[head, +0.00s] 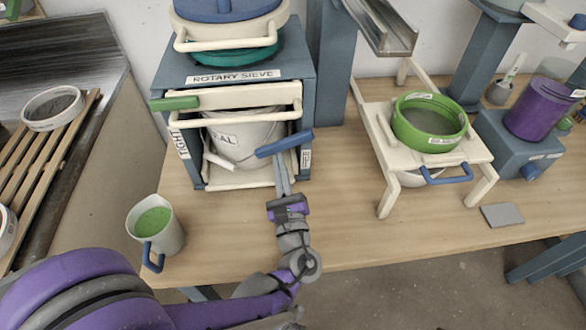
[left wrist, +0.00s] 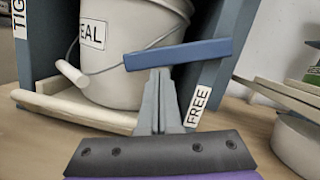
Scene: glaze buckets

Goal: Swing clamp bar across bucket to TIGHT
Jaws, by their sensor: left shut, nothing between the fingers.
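The rotary sieve stand (head: 165,78) holds a cream bucket (head: 262,132) in its lower bay; the bucket also shows in the left wrist view (left wrist: 125,75). A blue bar (head: 285,143), seemingly the clamp bar's handle, lies at the bay's right side, by the FREE label (head: 306,158); it spans the middle of the left wrist view (left wrist: 190,52). The TIGHT label (head: 180,145) is on the left post. My left gripper (head: 280,162) is shut and empty, its tips at the blue bar; I cannot tell whether they touch. My right gripper is not in view.
A jug of green glaze (head: 168,240) stands at the table's left front. A cream frame (head: 385,190) with a green sieve (head: 430,122) stands to the right. A grey tile (head: 502,215) lies near the front edge. Bare tabletop lies between sieve stand and frame.

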